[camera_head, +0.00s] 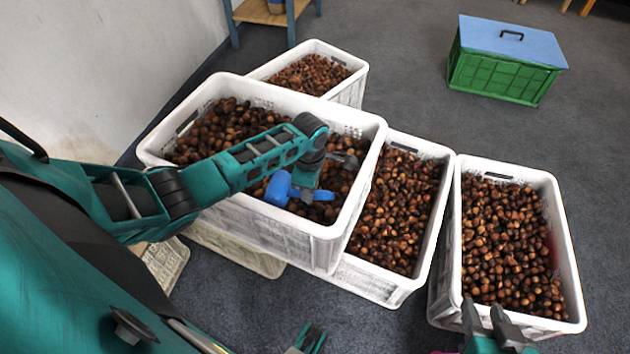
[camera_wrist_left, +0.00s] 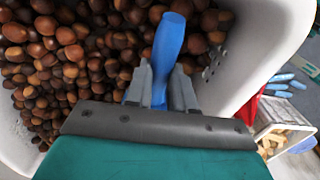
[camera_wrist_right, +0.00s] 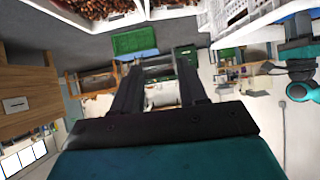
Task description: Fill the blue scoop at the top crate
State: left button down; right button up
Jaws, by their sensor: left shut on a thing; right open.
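The top crate (camera_head: 330,232) is white, full of brown chestnuts (camera_head: 215,128), and stands on other crates in the head view. My left gripper (camera_head: 297,190) is low over its near right part, shut on the blue scoop (camera_head: 277,188). In the left wrist view the scoop's blue handle (camera_wrist_left: 170,38) rises between the fingers (camera_wrist_left: 160,85), with chestnuts beside it. The scoop's bowl is not clearly seen, so I cannot tell how full it is. My right gripper (camera_head: 487,328) is open and empty near the front of the right crate; its fingers (camera_wrist_right: 158,78) stand apart in the right wrist view.
A white chestnut crate (camera_head: 422,262) stands lower, right of the top crate. Another (camera_head: 572,262) stands farther right, and a third (camera_head: 352,88) behind. A green box with a blue lid (camera_head: 505,75) is on the floor at the back right. The grey floor between is clear.

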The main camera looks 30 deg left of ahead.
pick_arm(q)
jog(key=shift+w+d+r+y+p, duration=0.2)
jog(key=shift+d+r+y+p, duration=0.3)
jog(key=shift+r, duration=0.2)
jog(key=shift+r+p, duration=0.4)
jog(key=shift+p, duration=0.05)
jog(key=shift+g+y, duration=0.3)
jog(key=shift+y, duration=0.3)
jog(key=p+v, duration=0.4)
jog(key=shift+d+r, duration=0.15)
jog(key=shift+d+r+p, duration=0.2)
jog(key=shift+r+p, duration=0.4)
jog(key=shift+p, duration=0.25)
pick_arm(e)
jog(key=shift+h, duration=0.5)
jog(key=shift+s+d+r, duration=0.25)
jog(key=shift+d+r, duration=0.25)
jog(key=shift+r, duration=0.25)
jog(key=shift+s+d+r, duration=0.25)
jog(key=shift+d+r, duration=0.2)
jog(key=shift+r, duration=0.3)
jog(key=shift+s+d+r, duration=0.25)
jog(key=shift+d+r, duration=0.25)
jog(key=shift+r, duration=0.25)
jog(key=shift+a, duration=0.1)
